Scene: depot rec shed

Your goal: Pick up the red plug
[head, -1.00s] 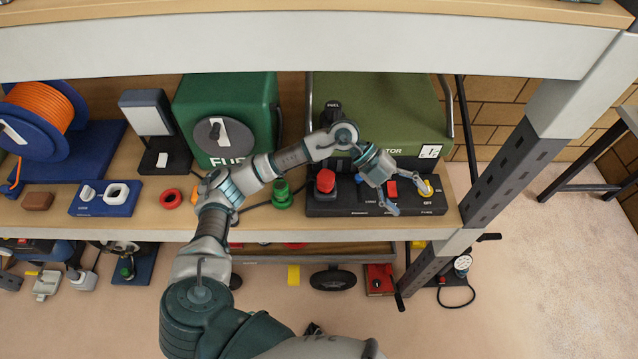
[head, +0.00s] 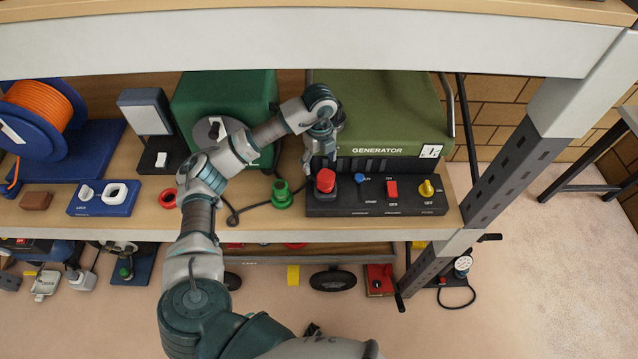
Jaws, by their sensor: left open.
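The red plug (head: 325,181) sits upright in a black socket (head: 322,194) at the left end of the generator's control panel (head: 375,207). My left gripper (head: 320,162) hangs over the plug, pointing down, with its jaws open. One finger shows just left of and behind the plug's top. The other finger is hard to make out. I cannot tell whether a finger touches the plug. The plug's front and top show clearly. My right gripper is not in view.
The panel also carries a blue button (head: 360,180), a red switch (head: 392,189) and a yellow knob (head: 427,188). A green connector (head: 282,195) stands close left of the panel. The upper shelf beam (head: 300,48) crosses in front above. A red ring (head: 168,198) lies further left.

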